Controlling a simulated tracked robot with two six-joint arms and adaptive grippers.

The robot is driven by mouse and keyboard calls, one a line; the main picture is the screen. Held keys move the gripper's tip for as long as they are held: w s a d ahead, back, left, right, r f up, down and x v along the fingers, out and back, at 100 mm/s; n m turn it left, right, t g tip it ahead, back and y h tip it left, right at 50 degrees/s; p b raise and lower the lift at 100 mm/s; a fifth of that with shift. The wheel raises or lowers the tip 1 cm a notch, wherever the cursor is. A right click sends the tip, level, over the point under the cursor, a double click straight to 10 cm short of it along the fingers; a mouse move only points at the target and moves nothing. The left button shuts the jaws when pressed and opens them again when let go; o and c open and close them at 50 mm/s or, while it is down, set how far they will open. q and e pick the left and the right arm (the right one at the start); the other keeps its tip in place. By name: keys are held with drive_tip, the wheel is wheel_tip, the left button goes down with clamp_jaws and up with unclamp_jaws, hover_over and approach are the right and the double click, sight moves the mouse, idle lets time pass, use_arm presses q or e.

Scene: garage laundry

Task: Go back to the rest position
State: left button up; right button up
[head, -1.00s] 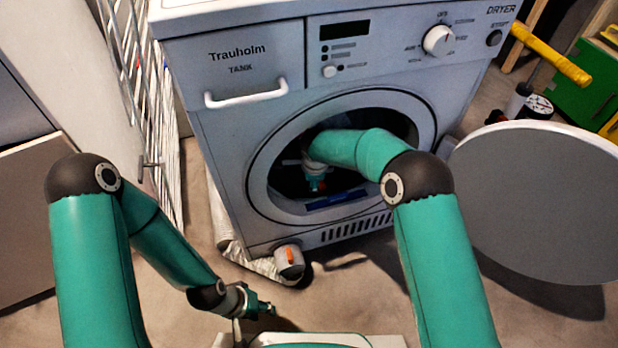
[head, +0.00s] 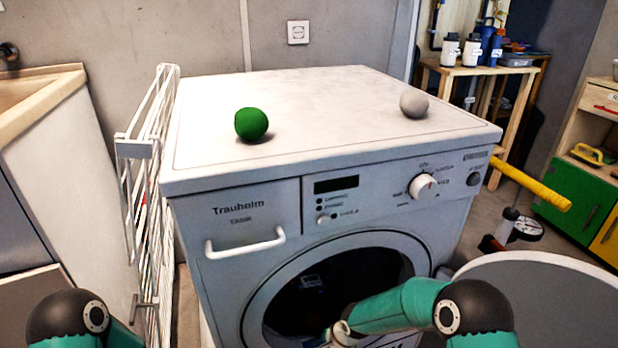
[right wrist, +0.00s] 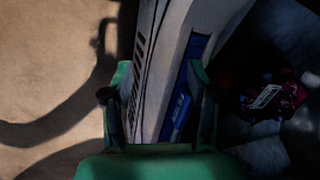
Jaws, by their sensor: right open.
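My right arm reaches to the open round door of the dryer (head: 245,260) in the head view. In the right wrist view my right gripper (right wrist: 160,95) is open, its two green fingers apart. The dryer's white front edge and a blue labelled strip (right wrist: 182,100) show between the fingers; I cannot tell whether they touch. Nothing is visibly held. A dark red patterned cloth with a white tag (right wrist: 272,98) lies inside the dark drum. My left gripper is out of view; only part of my left arm shows at the lower left.
A green ball (head: 251,124) and a grey-white ball (head: 414,103) sit on the dryer top. The dryer door (head: 545,300) stands open at the right. A white drying rack (head: 150,200) stands close on the left. A yellow handle (head: 530,184) sticks out behind the right side.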

drive_tip(key=s+d+f+n+g+y+p, duration=0.1)
drive_tip(key=s+d+n, duration=0.35)
drive_tip(key=s, duration=0.75)
drive_tip(key=s+d+f+n+g+p, duration=0.1)
drive_tip(key=s+d+n, duration=0.35)
drive_tip(key=s, duration=0.85)
wheel_tip(320, 180, up, 37)
drive_tip(key=p, duration=3.7)
drive_tip(key=shift+w+a+r+p, duration=0.2)
drive_tip(key=shift+w+a+p, duration=0.1)
drive_tip(key=shift+a, duration=0.15)
